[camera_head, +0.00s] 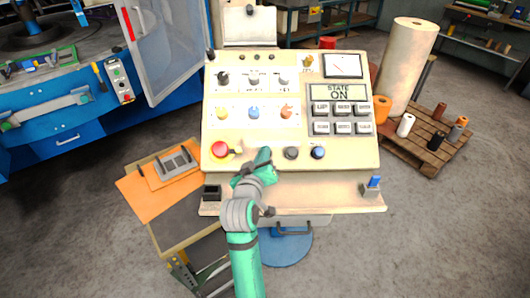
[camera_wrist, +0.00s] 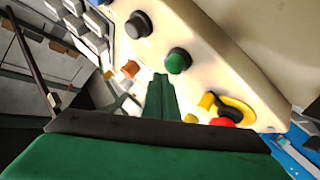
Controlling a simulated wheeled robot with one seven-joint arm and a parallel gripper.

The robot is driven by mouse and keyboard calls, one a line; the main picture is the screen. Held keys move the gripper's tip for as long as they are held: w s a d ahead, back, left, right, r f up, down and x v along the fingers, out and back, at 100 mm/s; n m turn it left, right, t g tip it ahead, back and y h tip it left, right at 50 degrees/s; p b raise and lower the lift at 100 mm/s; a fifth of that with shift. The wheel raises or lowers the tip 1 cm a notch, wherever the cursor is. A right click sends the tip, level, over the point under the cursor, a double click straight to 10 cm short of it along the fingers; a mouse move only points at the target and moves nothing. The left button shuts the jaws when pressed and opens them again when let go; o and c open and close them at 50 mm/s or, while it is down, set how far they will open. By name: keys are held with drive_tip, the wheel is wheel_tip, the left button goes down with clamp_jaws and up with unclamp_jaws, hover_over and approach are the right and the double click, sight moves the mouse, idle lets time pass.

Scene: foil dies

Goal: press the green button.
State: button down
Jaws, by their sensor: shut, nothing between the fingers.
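The green button (camera_wrist: 178,62) shows in the wrist view as a round green cap in a dark ring on the cream panel. My gripper (camera_wrist: 160,80) is shut and empty, its green fingers pointing at the panel just below and left of the button in that view. Tips and button look close but apart; the exact gap is hard to judge.
A red mushroom button (camera_head: 220,149) with a yellow ring is left of my gripper. A dark button (camera_head: 291,153) and a blue-topped one (camera_head: 318,152) are to its right. A blue switch (camera_head: 373,183) stands on the front ledge. An orange sheet (camera_head: 137,193) lies at left.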

drive_tip(key=shift+r, duration=0.1)
drive_tip(key=shift+s+r, duration=0.75)
drive_tip(key=shift+r, duration=0.25)
drive_tip(key=shift+s+r, duration=0.75)
drive_tip(key=shift+r, duration=0.25)
